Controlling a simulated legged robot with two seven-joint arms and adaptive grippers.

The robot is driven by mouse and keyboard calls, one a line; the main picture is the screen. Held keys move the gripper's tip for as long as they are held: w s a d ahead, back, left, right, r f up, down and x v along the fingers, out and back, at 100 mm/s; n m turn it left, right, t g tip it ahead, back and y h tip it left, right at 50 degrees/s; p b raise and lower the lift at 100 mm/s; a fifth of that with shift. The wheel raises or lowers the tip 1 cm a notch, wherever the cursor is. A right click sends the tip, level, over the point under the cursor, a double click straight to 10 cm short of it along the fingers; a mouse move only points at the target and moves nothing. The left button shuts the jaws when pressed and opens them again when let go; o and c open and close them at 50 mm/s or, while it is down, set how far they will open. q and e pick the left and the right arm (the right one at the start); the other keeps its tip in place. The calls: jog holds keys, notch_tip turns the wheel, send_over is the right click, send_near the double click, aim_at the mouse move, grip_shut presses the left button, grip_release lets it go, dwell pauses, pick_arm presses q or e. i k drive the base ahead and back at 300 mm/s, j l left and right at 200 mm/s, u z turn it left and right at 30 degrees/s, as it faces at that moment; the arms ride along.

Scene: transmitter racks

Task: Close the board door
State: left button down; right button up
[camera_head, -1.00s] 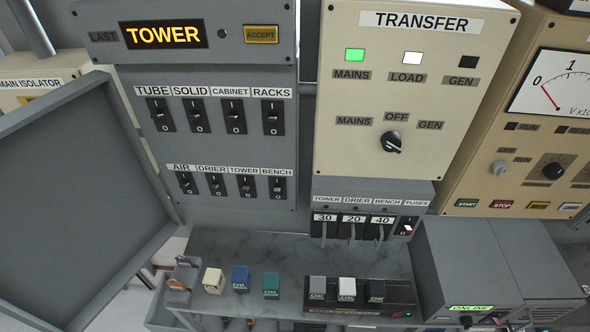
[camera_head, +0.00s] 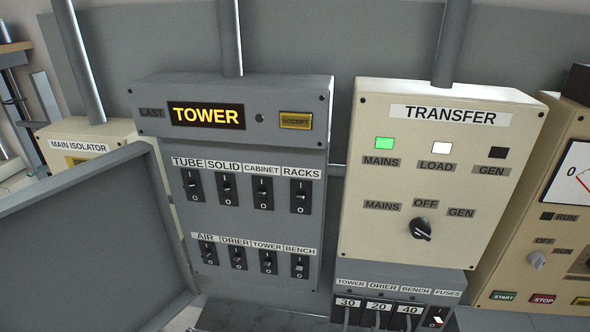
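The board door (camera_head: 85,255) is a large grey panel with a raised rim, standing open on the left side of the head view. Its right edge is beside the grey switch board (camera_head: 313,225). The board carries two rows of black switches, labelled TUBE, SOLID, CABINET, RACKS above and AIR, DRIER, TOWER, BENCH below. The switch fronts are uncovered. Neither of my grippers shows in the head view.
Above the switches is a TOWER display (camera_head: 206,116). A cream TRANSFER box (camera_head: 400,245) stands to the right, with a fuse panel (camera_head: 400,283) below it. A MAIN ISOLATOR box (camera_head: 85,138) is behind the door. Grey conduits rise to the wall.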

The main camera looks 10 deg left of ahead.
aim_at(95, 245)
jog(key=j+z, duration=0.2)
jog(key=j, duration=3.8)
jog(key=j+z, duration=0.1)
jog(key=z, duration=0.35)
jog(key=j+z, duration=0.1)
jog(key=z, duration=0.35)
jog(key=k+z, duration=0.1)
jog(key=z, duration=0.35)
